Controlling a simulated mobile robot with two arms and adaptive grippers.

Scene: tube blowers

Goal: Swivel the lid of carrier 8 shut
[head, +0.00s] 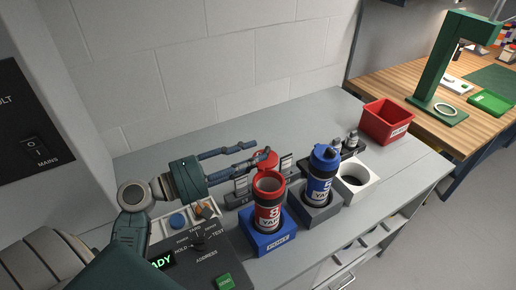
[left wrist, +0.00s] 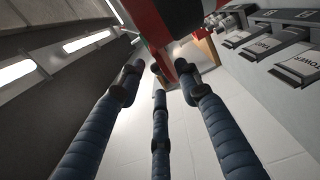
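Carrier 8 (head: 269,212), a red tube with a dark band, stands upright in a blue holder (head: 268,241). Its top is open, and its red lid (head: 266,158) is swung out behind the mouth. My left gripper (head: 257,155) reaches in from the left, its fingers spread, with the tips beside the lid. I cannot tell whether they touch it. My right gripper is out of view.
A blue carrier (head: 320,178) with its lid on stands in a grey holder (head: 317,213) to the right. Beyond it are a white holder (head: 361,188) with an empty hole and a red bin (head: 388,124). A control panel (head: 200,262) lies in front, left of carrier 8.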

